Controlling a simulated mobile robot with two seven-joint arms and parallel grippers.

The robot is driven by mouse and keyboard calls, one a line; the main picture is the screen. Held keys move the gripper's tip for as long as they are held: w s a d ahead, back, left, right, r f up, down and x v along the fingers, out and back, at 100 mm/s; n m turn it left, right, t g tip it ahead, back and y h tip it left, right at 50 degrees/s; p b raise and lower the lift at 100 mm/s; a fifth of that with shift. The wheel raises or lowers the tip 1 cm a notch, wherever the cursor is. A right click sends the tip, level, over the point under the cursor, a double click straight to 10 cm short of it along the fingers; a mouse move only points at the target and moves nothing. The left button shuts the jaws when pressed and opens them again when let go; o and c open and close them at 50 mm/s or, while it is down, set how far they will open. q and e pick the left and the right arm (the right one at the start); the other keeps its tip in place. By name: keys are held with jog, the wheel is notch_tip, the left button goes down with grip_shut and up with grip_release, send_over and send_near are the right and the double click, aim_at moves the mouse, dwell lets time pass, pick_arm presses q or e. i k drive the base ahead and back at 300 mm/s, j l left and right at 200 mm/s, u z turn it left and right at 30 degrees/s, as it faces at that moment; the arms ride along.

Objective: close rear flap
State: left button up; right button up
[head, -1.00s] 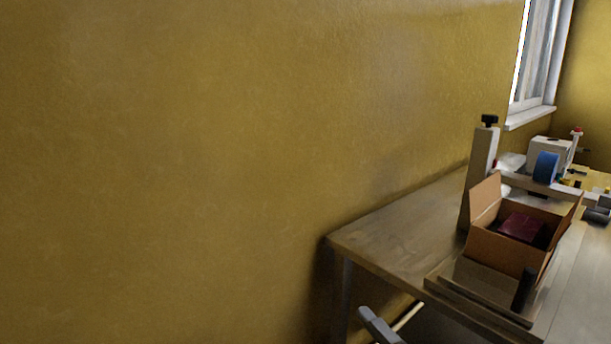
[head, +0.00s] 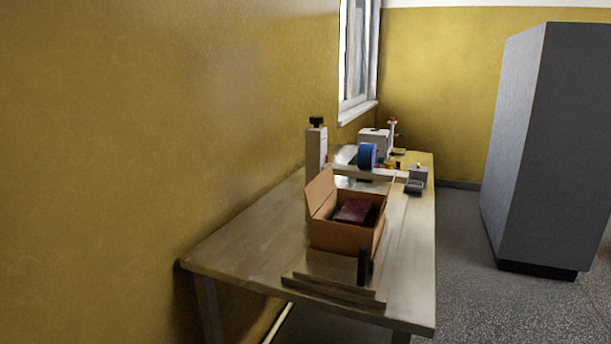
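An open cardboard box (head: 338,238) stands on a low wooden platform near the front end of the table. A dark red item (head: 354,210) lies inside it. The flap on the box's left side (head: 320,193) stands up and leans outward. A thinner flap (head: 385,200) stands up on the right side. I cannot make out the flap at the back clearly. Neither of my grippers is in the head view.
The wooden table (head: 228,258) runs along the yellow wall. Behind the box is a taping machine with a white post (head: 316,155) and a blue tape roll (head: 367,156). A black upright piece (head: 364,266) stands before the box. A grey cabinet (head: 550,150) stands right; floor between is clear.

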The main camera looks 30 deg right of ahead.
aim_at(320, 188)
jog(key=z, duration=1.35)
jog(key=j+z, duration=0.3)
jog(key=j, duration=0.55)
